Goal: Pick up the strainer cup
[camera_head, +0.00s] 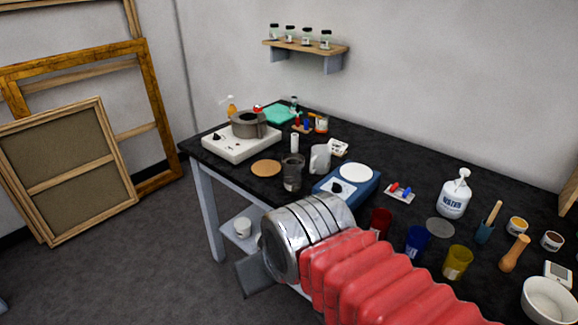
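No cup shows clear strainer holes at this size, so I cannot tell for sure which one is the strainer cup. A grey, see-through cup (291,172) stands upright near the table's front edge, left of the blue device. A red cup (380,222), a blue cup (417,241) and a yellow cup (457,262) stand further right, partly near my red-sleeved arm. My gripper (254,279) shows as a dark grey part beyond the silver wrist, in front of the table edge. It is apart from the grey cup. Its fingers are not clearly seen.
The black table (400,160) is crowded. A hotplate (241,142) with a grey pot (248,124), a cork disc (266,168), a white jug (320,158) and a blue device (346,186) surround the grey cup. A white bottle (454,196) stands right. Frames lean left.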

